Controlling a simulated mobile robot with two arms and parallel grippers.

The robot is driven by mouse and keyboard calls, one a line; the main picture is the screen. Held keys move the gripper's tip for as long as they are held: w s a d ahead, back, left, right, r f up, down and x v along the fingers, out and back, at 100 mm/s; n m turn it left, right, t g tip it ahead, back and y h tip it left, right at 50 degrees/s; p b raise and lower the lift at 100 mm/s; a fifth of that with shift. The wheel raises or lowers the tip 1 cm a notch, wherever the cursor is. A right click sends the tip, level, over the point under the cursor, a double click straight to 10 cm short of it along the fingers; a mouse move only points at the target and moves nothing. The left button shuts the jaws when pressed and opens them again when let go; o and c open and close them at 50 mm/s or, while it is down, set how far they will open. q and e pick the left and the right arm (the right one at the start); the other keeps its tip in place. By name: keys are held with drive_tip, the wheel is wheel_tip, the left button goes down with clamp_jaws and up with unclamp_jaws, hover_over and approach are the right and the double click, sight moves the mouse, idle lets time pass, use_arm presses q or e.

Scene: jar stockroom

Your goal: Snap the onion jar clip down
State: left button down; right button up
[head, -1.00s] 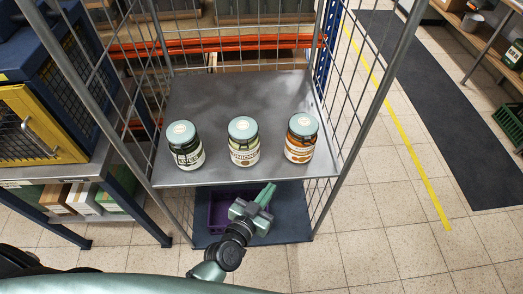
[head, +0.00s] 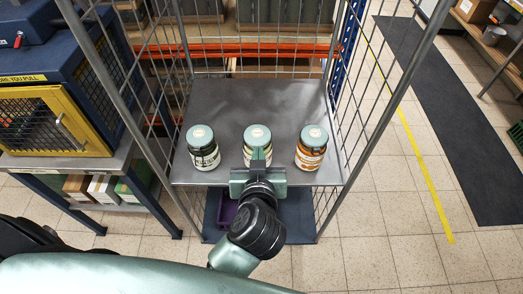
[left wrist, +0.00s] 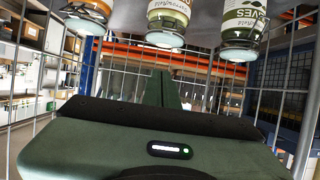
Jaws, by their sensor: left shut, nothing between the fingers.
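Three jars with pale teal lids stand upright in a row on a grey shelf (head: 240,105). The middle jar (head: 248,146), with a pale label, appears to be the onion jar; its label is too small to read surely. It also shows upside down at the top of the left wrist view (left wrist: 168,22). Its clip cannot be made out. My left gripper (head: 258,156) is shut and empty, pointing at the middle jar's front and hiding its lower part. The shut fingers also show in the left wrist view (left wrist: 157,90). Whether they touch the jar cannot be told. My right gripper is not in view.
A dark green jar (head: 204,156) stands left of the middle jar and an orange jar (head: 310,157) right of it. Wire mesh sides (head: 357,110) flank the shelf. A purple crate (head: 227,210) sits below. The shelf behind the jars is clear.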

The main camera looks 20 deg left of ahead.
use_arm(q)
drive_tip(key=shift+s+d, duration=0.2)
drive_tip(key=p+x, duration=0.1)
drive_tip(key=x, duration=0.8)
drive_tip(key=shift+w+f, duration=0.2)
drive_tip(key=shift+w, duration=0.1)
drive_tip(key=s+f, duration=0.1)
drive_tip(key=f, duration=0.1)
drive_tip(key=shift+s+d+f, duration=0.2)
drive_tip(key=shift+s+f, duration=0.1)
drive_tip(key=shift+s, duration=0.1)
drive_tip(key=shift+s+d+f, duration=0.1)
drive_tip(key=shift+s+f, duration=0.15)
drive_tip(key=shift+s, duration=0.1)
